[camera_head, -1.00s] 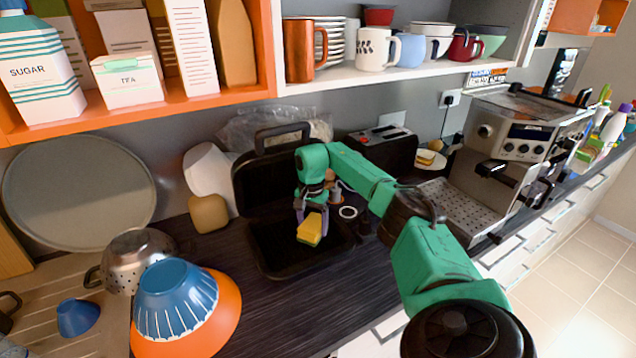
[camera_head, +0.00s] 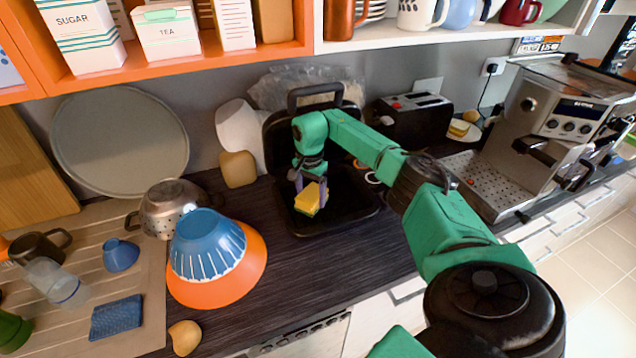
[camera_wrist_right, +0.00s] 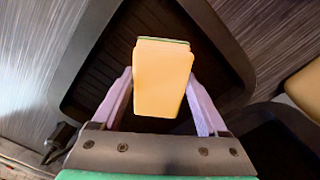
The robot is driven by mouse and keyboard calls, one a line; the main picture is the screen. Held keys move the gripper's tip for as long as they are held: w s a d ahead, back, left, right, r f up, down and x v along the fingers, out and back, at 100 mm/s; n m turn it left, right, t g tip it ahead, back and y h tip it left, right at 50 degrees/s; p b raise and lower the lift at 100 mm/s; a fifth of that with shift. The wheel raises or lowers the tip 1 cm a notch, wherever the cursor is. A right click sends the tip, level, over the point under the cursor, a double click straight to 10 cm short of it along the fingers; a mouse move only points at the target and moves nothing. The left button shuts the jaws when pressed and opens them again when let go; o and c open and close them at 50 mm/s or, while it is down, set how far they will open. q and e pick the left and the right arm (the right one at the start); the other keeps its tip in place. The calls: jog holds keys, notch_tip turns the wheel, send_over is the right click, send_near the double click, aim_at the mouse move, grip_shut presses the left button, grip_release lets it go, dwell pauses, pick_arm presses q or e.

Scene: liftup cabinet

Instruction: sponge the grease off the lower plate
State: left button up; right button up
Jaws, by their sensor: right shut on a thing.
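My right gripper (camera_head: 311,190) is shut on a yellow sponge (camera_head: 307,200) with a green layer. It holds the sponge over the lower plate (camera_head: 343,222) of the open black grill, near its left part. In the right wrist view the sponge (camera_wrist_right: 163,80) sits between the two purple fingers, over the dark ridged plate (camera_wrist_right: 100,70). I cannot tell whether the sponge touches the plate. No grease can be made out. The grill's lid, with its handle (camera_head: 315,92), stands raised behind the arm. My left gripper is not in view.
Left of the grill stand an orange bowl with a blue bowl (camera_head: 207,245) on it and a steel colander (camera_head: 168,208). A toaster (camera_head: 415,120) and a coffee machine (camera_head: 530,140) stand to the right. Shelves overhang the back. The counter in front of the grill is clear.

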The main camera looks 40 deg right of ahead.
jog(key=shift+r+p, duration=2.1)
jog(key=shift+r, duration=0.95)
notch_tip(320, 180, up, 3)
jog(key=shift+r+p, duration=0.1)
jog(key=shift+p, duration=1.15)
jog(key=shift+s, duration=0.1)
jog(key=shift+d, duration=0.1)
